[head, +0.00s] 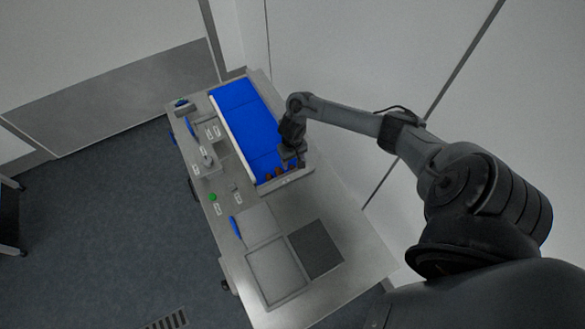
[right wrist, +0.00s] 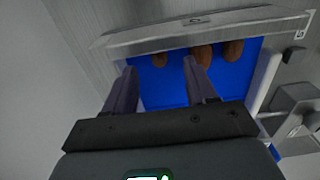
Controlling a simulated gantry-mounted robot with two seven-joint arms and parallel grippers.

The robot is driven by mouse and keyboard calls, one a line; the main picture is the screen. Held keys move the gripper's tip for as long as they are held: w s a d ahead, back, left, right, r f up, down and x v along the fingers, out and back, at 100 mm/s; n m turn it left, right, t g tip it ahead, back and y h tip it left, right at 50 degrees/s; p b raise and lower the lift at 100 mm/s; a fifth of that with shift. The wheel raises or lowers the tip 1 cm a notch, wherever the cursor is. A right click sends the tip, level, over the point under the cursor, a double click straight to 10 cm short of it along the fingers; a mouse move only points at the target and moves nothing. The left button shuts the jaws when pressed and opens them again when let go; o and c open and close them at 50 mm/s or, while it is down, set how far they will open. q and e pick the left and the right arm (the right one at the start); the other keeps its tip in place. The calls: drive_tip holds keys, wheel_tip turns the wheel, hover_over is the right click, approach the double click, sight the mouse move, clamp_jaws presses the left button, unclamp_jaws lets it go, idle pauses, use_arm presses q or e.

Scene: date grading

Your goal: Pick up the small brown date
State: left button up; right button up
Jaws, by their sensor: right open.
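Several brown dates lie on the blue belt (head: 243,122) at its near end. In the right wrist view, the smallest-looking date (right wrist: 159,60) sits beyond and between the fingertips of my right gripper (right wrist: 159,72). A larger reddish-brown date (right wrist: 202,54) lies just past the right fingertip, and another date (right wrist: 233,50) lies further right. In the head view, my right gripper (head: 291,160) hangs over the belt's near end and partly hides the dates (head: 268,177) there. It is open, with nothing between its fingers. My left gripper is out of view.
A metal end wall (right wrist: 190,32) closes the belt behind the dates. On the steel table stand a shallow tray (head: 277,270), a dark mat (head: 316,248), a green button (head: 213,197) and a blue-handled item (head: 235,227). Small labelled fixtures line the belt's left side.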

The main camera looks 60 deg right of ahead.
sight(293, 167)
drive_tip(key=shift+f, duration=2)
drive_tip(key=shift+s, duration=0.1)
drive_tip(key=c, duration=0.9)
